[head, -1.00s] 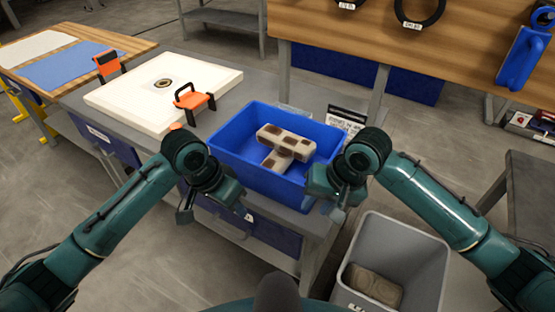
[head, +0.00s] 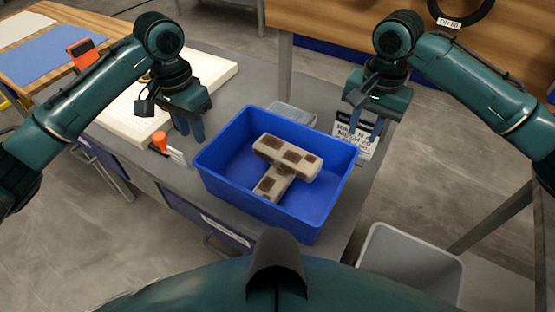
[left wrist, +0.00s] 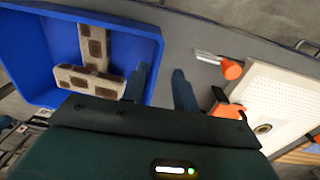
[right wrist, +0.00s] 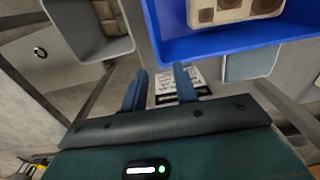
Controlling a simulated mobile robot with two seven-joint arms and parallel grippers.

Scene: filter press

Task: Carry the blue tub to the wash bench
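The blue tub (head: 228,193) stands on the grey table (head: 240,88). Two pale bars with brown patches (head: 290,158) lie crossed inside it. My right gripper (head: 363,124) is open and empty near the far right corner. In the right wrist view its fingers (right wrist: 160,85) are clear of the tub wall. No bench is readably marked as the wash bench.
A white plate (head: 212,68) and an orange-handled scraper (head: 162,143) lie left of the tub. A grey bin (head: 405,262) stands at right. Wooden-topped benches are at left (head: 92,22) and back (head: 340,20).

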